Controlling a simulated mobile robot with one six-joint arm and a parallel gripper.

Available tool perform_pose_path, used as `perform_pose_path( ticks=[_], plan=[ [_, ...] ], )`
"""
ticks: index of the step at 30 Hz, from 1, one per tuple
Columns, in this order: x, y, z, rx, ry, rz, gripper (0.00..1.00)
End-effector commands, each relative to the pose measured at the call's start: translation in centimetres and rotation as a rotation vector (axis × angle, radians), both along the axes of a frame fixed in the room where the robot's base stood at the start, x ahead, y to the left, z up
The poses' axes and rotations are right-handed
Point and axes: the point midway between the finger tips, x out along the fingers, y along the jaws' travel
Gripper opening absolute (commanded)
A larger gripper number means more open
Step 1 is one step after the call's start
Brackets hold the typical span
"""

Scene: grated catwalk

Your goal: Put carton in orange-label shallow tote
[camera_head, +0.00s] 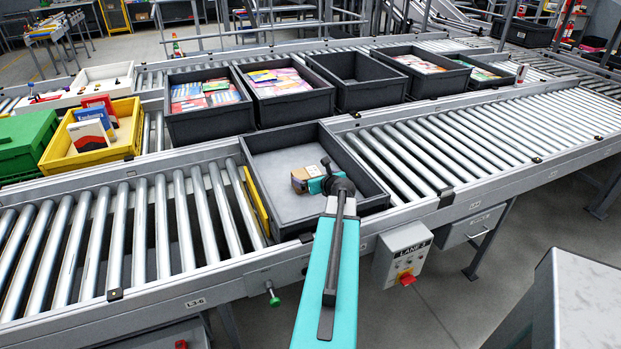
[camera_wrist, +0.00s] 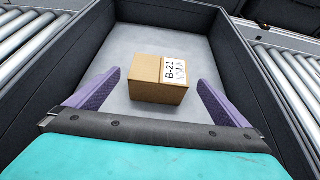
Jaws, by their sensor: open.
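A small brown carton (camera_wrist: 158,80) with a white label reading B-21 lies on the grey floor of a dark shallow tote (camera_head: 261,139) on the near conveyor. In the head view the carton (camera_head: 299,180) is partly hidden by my gripper (camera_head: 325,184). In the wrist view my gripper (camera_wrist: 152,92) is open, with one purple finger on each side of the carton and a gap to both. I cannot tell how far the fingers are above the tote floor. An orange label is not visible on any tote.
Behind, dark totes (camera_head: 205,123) hold coloured packets, and one dark tote (camera_head: 358,103) looks empty. A yellow tote (camera_head: 132,151) with boxes and a green tote (camera_head: 25,150) stand at left. Bare rollers (camera_head: 440,150) lie right of the near tote. A control box (camera_head: 404,252) hangs in front.

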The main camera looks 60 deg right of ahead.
Motion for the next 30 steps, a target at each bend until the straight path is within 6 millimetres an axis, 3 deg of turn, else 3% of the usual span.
perform_pose_path(
  ticks=[18, 30],
  plan=[
    [-4.7, 3.5, 2.7, 0.000, 0.000, -0.002, 1.00],
    [-5.5, 4.0, 3.2, 0.001, -0.001, 0.000, 1.00]
  ],
)
